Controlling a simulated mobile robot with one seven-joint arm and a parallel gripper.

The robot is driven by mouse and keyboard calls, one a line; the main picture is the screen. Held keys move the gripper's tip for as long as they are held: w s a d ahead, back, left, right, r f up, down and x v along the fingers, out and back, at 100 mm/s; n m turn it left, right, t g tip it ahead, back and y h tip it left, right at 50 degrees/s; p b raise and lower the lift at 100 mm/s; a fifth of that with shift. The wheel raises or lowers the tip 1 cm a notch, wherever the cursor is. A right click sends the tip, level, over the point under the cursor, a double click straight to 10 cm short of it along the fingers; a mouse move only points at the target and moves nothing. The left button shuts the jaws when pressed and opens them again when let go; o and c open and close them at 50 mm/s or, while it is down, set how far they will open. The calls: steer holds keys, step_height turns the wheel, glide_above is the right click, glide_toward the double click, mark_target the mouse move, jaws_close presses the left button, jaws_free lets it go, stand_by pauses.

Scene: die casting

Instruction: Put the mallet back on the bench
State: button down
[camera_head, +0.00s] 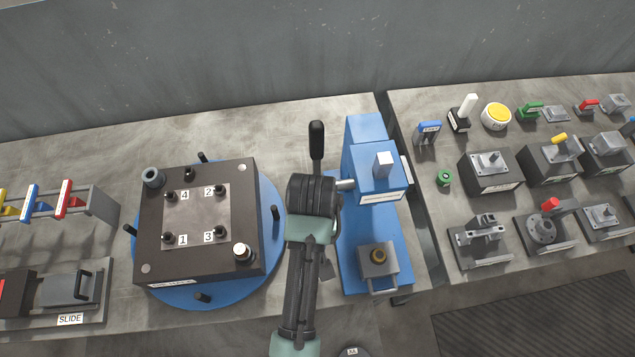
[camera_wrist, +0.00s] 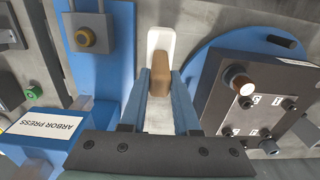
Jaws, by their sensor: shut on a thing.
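My gripper (camera_wrist: 160,80) is shut on a brown, wood-coloured piece that looks like the mallet's handle (camera_wrist: 160,72), seen between the blue fingers in the wrist view. A white rounded shape (camera_wrist: 160,40) shows around and below it; I cannot tell whether it is part of the mallet or a pad on the bench. In the head view my wrist covers the gripper and mallet, over the bench (camera_head: 280,120) between the dark die block and the blue arbor press. I cannot tell whether the mallet touches the bench.
The arbor press (camera_head: 365,230) stands close on the right, with a black-gripped lever (camera_head: 316,140) beside my wrist. The dark die block (camera_head: 155,215) with numbered pins sits on a blue round plate (camera_head: 150,290) at left. A second table (camera_head: 415,115) holds several fixtures.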

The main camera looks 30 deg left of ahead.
step_height(320, 180, down, 8)
steer(key=shift+f+p, duration=0.1)
steer(key=shift+p, duration=0.25)
steer(key=shift+f, duration=0.1)
steer(key=c, duration=0.6)
jaws_free()
steer(key=shift+s, duration=0.1)
steer(key=shift+c, duration=0.2)
step_height(320, 180, up, 12)
steer(key=shift+r+b, duration=0.2)
steer(key=shift+b, duration=0.2)
